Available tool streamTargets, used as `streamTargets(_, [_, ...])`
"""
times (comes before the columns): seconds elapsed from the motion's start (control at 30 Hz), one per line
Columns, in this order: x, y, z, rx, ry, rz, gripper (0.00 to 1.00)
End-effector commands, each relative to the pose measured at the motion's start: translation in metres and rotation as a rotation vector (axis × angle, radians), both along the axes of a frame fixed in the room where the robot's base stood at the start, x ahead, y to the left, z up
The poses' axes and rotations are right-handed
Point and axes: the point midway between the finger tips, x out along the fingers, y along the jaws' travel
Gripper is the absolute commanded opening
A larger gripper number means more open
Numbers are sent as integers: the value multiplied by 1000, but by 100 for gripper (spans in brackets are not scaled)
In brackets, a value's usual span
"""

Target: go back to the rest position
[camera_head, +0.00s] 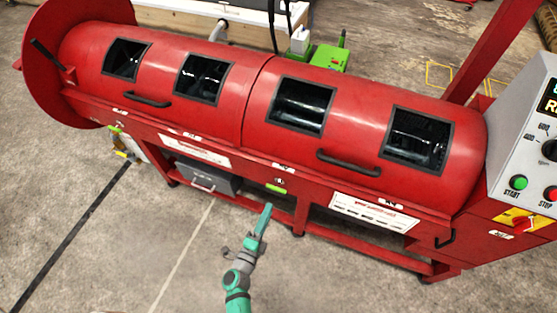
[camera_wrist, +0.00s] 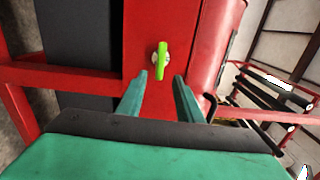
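My gripper (camera_head: 266,210) is in front of the red drum machine (camera_head: 215,125), low at its middle, in the head view. In the wrist view its two green fingers (camera_wrist: 160,78) stand apart with nothing between them. Beyond the fingertips, a small bright green handle (camera_wrist: 161,60) sits on a silver mount on the red panel. The green handle also shows in the head view (camera_head: 275,188), just past the fingertips. The gripper appears apart from it, though the exact gap is hard to tell.
A control box (camera_head: 530,140) with green and red buttons stands at the right. A grey bin (camera_head: 207,177) sits under the machine. A red lower rail (camera_head: 365,247) runs along the front. The concrete floor (camera_head: 120,260) in front is mostly clear.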

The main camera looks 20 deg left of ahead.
Motion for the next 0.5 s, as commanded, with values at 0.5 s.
streamTargets(0.5, [-53, -33, 27, -207, 1, 14, 33])
